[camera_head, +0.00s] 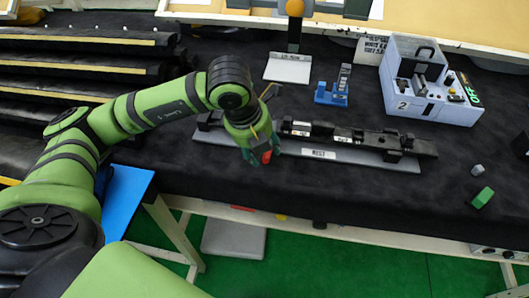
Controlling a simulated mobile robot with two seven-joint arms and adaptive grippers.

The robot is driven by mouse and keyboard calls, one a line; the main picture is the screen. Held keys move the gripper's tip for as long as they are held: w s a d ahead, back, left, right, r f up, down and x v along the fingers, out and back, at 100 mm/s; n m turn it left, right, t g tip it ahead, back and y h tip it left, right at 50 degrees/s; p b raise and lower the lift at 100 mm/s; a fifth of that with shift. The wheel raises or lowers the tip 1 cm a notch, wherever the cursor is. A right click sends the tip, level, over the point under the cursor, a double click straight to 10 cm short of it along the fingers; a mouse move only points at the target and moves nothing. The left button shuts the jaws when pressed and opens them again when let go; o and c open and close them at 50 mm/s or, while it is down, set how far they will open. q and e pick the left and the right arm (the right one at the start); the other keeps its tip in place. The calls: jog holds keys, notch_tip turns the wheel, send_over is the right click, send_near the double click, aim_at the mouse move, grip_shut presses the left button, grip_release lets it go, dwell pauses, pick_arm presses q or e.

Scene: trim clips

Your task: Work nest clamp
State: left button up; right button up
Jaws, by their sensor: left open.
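The nest (319,154) is a long grey plate with a white label reading "NEST", lying across the black-covered table. A long black trim piece (360,138) rests along it, with dark blocks at its ends. My left gripper (263,158) points down over the left half of the nest, its fingers open. A small red part (266,157) shows between or just behind the fingers; I cannot tell whether they touch it. The arm hides the nest beneath it, and I cannot make out a clamp clearly. My right gripper is not in view.
A white box unit (416,105) marked "2" stands at the back right. A blue fixture (332,93) and an orange-topped post (294,30) stand behind the nest. A green block (482,198) and a grey piece (477,170) lie at the right. Dark racks (80,68) are at the left.

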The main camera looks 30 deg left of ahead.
pick_arm(q)
jog(key=v, duration=0.8)
jog(key=shift+r, duration=0.15)
